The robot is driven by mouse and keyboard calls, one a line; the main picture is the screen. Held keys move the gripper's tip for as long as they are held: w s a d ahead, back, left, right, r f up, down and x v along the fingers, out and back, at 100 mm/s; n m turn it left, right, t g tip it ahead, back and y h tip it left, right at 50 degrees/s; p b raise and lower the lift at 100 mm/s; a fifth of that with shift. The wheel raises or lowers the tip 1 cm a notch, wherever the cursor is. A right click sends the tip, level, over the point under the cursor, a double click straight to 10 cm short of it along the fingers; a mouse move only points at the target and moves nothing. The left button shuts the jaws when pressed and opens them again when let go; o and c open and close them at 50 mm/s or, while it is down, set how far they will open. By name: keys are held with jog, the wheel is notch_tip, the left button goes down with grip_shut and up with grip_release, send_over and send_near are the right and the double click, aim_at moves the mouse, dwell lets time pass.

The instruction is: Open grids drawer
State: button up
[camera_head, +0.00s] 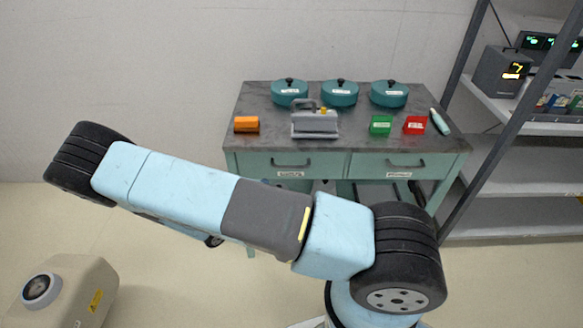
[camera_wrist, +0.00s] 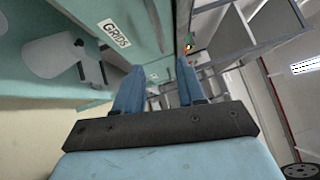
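The teal cart (camera_head: 342,162) has two front drawers, left (camera_head: 265,165) and right (camera_head: 435,165), both looking shut. Each has a dark handle, left (camera_head: 291,163) and right (camera_head: 406,163), and a white label too small to read surely. In the wrist view a label reading GRIDS (camera_wrist: 114,33) is on a teal front, ahead and left of my gripper (camera_wrist: 157,85). Its two blue fingers are apart with nothing visibly held between them. In the head view my arm hides most of the gripper. I cannot tell which drawer bears the GRIDS label.
On the cart top stand several teal lidded pots (camera_head: 340,94), a grey device (camera_head: 314,122), an orange box (camera_head: 246,125), a green box (camera_head: 381,125) and a red box (camera_head: 415,124). A shelf rack (camera_head: 505,187) stands close at right. A beige machine (camera_head: 75,290) sits front left.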

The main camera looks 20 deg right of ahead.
aim_at(290, 167)
jog(key=x, duration=1.3)
jog(key=shift+d, duration=0.15)
grip_shut()
